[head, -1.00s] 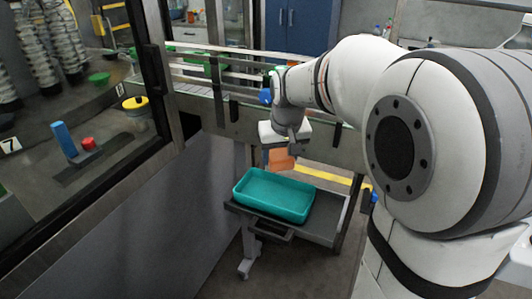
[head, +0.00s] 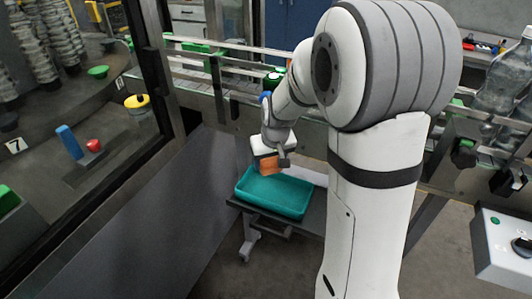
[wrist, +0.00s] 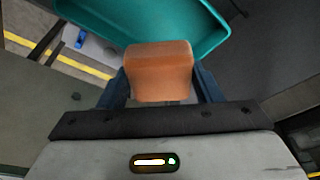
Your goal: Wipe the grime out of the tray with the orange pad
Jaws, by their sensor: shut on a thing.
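The teal tray (head: 272,203) rests on a grey cart below my arm, and its rim also shows at the top of the wrist view (wrist: 215,35). My gripper (head: 273,160) is shut on the orange pad (head: 271,168). In the wrist view the pad (wrist: 160,72) sits between the two dark fingers and overlaps the near part of the tray. In the head view the pad is at the back part of the tray; whether it touches the tray floor I cannot tell. Grime cannot be made out in the tray.
A conveyor with rails (head: 300,110) runs behind the tray. A glass-walled machine enclosure (head: 150,80) stands on the left. A control box with a green button (head: 500,240) and clear bottles (head: 498,85) are on the right. The grey cart (head: 262,228) has little free room around the tray.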

